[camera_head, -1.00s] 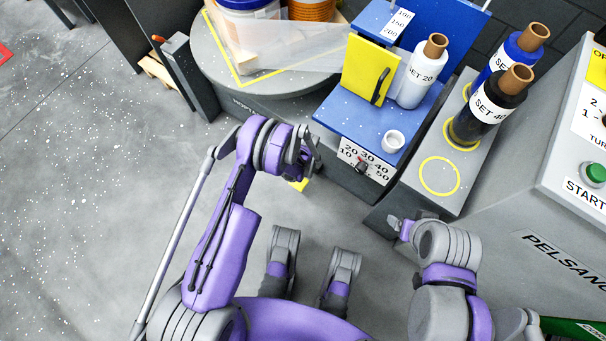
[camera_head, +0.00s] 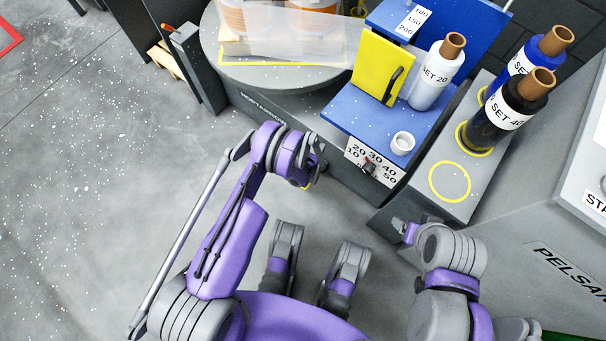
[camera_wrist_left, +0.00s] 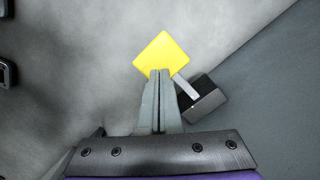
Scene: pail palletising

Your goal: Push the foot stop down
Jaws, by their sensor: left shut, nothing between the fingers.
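The foot stop is a yellow square pedal (camera_wrist_left: 162,54) on a short grey bar from a dark block (camera_wrist_left: 203,98), low near the floor in the left wrist view. My left gripper (camera_wrist_left: 160,73) is shut and empty, pointing down, with its fingertips overlapping the pedal's near corner. I cannot tell whether they touch it. In the head view my left gripper (camera_head: 314,170) hides nearly all of the pedal, at the foot of the machine. My right gripper (camera_head: 402,228) is beside the grey cabinet, too small to read its jaws.
A round turntable (camera_head: 275,78) carries wrapped pails at the back. The floor at left is clear.

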